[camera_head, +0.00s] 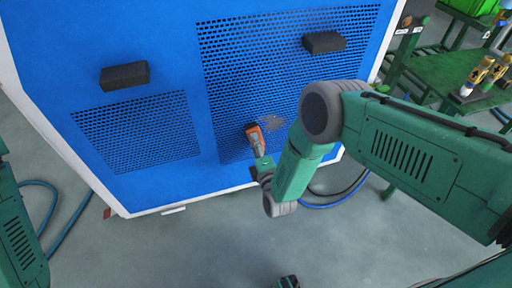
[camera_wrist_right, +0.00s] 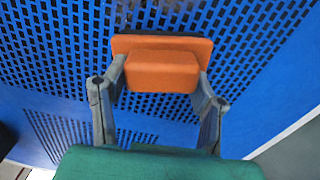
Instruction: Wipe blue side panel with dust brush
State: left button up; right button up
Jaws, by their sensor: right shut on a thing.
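The blue side panel (camera_head: 180,60) fills the upper left of the head view, with perforated vent areas and two dark handles. A brownish dusty patch (camera_head: 273,122) shows on the larger vent area. My right gripper (camera_head: 260,156) is shut on the orange dust brush (camera_head: 255,140), just left of and below that patch. In the right wrist view, the fingers of the right gripper (camera_wrist_right: 160,82) clasp both sides of the orange brush (camera_wrist_right: 162,50). The brush is at or very near the perforated surface; its bristles are hidden in the wrist view, so contact is unclear.
The dark handles (camera_head: 125,75) and (camera_head: 324,42) stick out from the panel. A green table (camera_head: 445,75) with brass fittings (camera_head: 480,72) stands at the right. Blue hoses (camera_head: 340,200) lie on the grey floor (camera_head: 240,235), which is mostly clear in front of the machine.

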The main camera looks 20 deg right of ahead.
pick_arm(q)
jog(key=shift+d, duration=0.1)
pick_arm(e)
jog(key=shift+w+d, duration=0.1)
pick_arm(q)
jog(key=shift+d, duration=0.2)
pick_arm(e)
jog(key=shift+w+d, duration=0.1)
jog(key=shift+d, duration=0.15)
